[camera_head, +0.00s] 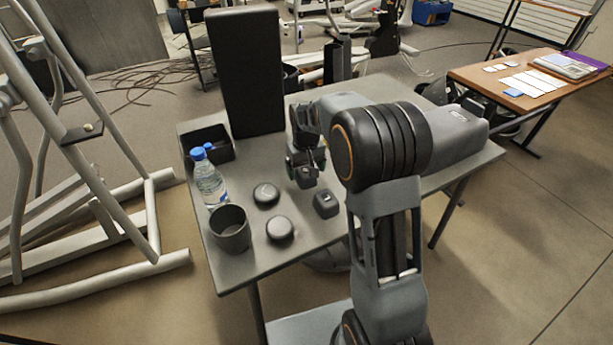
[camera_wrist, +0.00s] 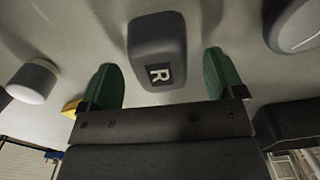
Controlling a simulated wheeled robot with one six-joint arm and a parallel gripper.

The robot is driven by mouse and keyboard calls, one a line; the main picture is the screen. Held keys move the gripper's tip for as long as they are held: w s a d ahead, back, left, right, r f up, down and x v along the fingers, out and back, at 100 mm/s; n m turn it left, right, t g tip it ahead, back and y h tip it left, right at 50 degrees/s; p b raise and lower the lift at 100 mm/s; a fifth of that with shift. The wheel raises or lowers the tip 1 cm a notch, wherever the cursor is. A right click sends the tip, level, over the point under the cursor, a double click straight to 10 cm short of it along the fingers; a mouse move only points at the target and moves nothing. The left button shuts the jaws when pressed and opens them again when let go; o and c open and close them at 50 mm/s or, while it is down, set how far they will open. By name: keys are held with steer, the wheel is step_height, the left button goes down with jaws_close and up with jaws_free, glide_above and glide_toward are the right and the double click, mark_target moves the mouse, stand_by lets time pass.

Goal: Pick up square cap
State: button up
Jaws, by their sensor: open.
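Whether the fingers reach down to the cap's height is hard to tell.
Two round dark caps (camera_head: 266,195) (camera_head: 280,229), a grey cup (camera_head: 231,229) and a water bottle (camera_head: 209,180) stand left on the table (camera_head: 262,262). A black open box (camera_head: 222,154) and a tall dark panel (camera_head: 247,75) are behind. The near right tabletop is partly hidden by my arm.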

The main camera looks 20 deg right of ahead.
steer(key=shift+f, duration=0.6)
steer(key=shift+c, duration=0.2)
steer(key=c, duration=1)
steer(key=shift+o, duration=0.2)
steer(key=shift+r, duration=0.15)
